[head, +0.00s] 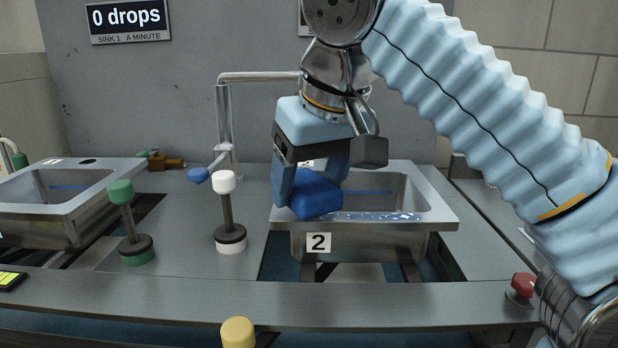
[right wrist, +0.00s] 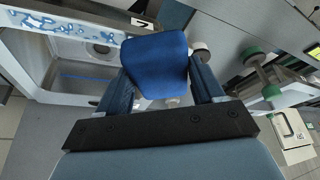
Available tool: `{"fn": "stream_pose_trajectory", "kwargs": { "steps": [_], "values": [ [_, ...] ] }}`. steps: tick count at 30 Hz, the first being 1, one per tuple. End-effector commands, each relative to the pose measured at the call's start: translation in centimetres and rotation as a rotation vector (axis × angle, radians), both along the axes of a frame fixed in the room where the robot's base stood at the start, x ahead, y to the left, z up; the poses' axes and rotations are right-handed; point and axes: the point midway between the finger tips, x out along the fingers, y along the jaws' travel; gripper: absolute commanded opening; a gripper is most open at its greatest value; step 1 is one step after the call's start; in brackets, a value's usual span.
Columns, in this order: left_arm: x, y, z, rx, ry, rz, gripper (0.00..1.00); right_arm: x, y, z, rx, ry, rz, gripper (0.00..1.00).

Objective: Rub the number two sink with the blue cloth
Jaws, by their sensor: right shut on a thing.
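The number two sink (head: 437,207) is a steel basin with a "2" label on its front, right of centre in the head view. It also shows at the upper left of the right wrist view (right wrist: 30,62). My right gripper (head: 308,190) is over the sink's left part and shut on the blue cloth (head: 316,196). The cloth is a folded blue pad between the fingers (right wrist: 155,62). Bluish-white patches mark the sink's front rim beside it. I cannot tell whether the cloth touches the rim. My left gripper is not in view.
Sink one (head: 85,222) stands at the left. A white-topped post (head: 226,212) and a green-topped post (head: 128,222) stand between the sinks. A yellow knob (head: 238,332) and a red knob (head: 522,287) are at the front. A pipe tap (head: 224,115) rises behind.

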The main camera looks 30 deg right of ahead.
Motion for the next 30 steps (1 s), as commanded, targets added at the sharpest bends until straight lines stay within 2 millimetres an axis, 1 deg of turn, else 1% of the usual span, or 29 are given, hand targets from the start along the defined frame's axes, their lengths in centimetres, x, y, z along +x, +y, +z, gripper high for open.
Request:
{"fn": "stream_pose_trajectory", "kwargs": {
  "steps": [8, 30],
  "values": [
    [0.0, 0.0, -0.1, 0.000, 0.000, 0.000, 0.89, 0.0, 0.0, -0.2, 0.000, 0.000, 0.000, 0.38],
    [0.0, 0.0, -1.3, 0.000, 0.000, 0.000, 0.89, 0.0, 0.0, -1.7, 0.000, 0.000, 0.000, 0.38]
  ]
}}
